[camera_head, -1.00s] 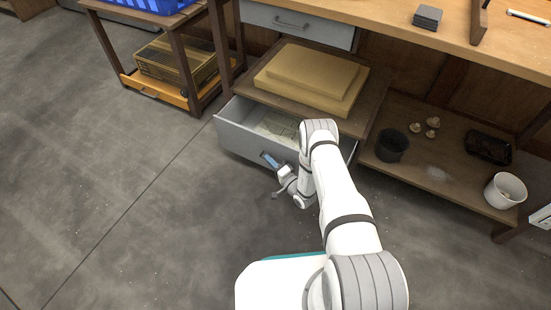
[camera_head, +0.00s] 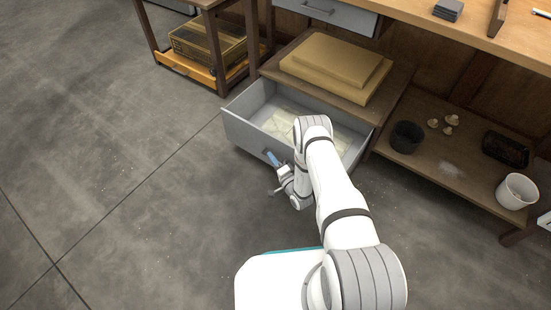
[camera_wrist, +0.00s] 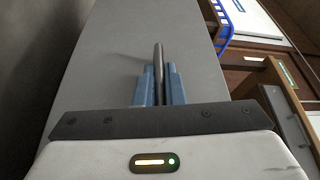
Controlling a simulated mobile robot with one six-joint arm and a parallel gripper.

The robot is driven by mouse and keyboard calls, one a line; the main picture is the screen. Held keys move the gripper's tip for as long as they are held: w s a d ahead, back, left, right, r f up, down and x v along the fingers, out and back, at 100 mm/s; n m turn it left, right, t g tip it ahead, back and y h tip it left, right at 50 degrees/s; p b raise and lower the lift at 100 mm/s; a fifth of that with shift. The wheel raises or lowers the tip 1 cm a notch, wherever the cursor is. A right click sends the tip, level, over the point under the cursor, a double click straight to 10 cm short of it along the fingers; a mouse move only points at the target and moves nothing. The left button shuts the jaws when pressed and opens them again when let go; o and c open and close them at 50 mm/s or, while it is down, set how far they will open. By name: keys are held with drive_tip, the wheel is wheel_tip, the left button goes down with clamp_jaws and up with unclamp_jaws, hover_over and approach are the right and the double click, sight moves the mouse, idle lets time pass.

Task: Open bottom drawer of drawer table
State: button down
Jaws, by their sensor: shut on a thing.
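The grey bottom drawer (camera_head: 236,129) of the drawer table stands open under the brown shelf, with pale flat sheets lying in it. My gripper (camera_head: 270,158) is at the drawer's front panel. In the wrist view my gripper's blue fingers (camera_wrist: 158,82) are shut on a dark bar handle (camera_wrist: 158,56), set on the drawer's grey front (camera_wrist: 125,40). My arm covers part of the drawer's right side in the head view.
The closed upper drawer (camera_head: 335,14) sits under the tabletop. Yellow boards (camera_head: 335,65) lie on the shelf above the open drawer. A black pot (camera_head: 406,137), mushrooms and a white bucket (camera_head: 516,191) stand on the low shelf at right. The floor in front is clear.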

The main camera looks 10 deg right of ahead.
drive_tip(key=shift+w+a, duration=0.15)
drive_tip(key=c, duration=1.5)
unclamp_jaws()
drive_tip(key=shift+d, duration=0.2)
drive_tip(key=shift+s+d, duration=0.1)
drive_tip(key=shift+s, duration=0.15)
drive_tip(key=p+v, duration=0.2)
drive_tip(key=v, duration=0.5)
drive_tip(key=shift+s+d+p, duration=0.1)
drive_tip(key=shift+s+p, duration=0.05)
drive_tip(key=shift+p, duration=0.15)
drive_tip(key=shift+s, duration=0.1)
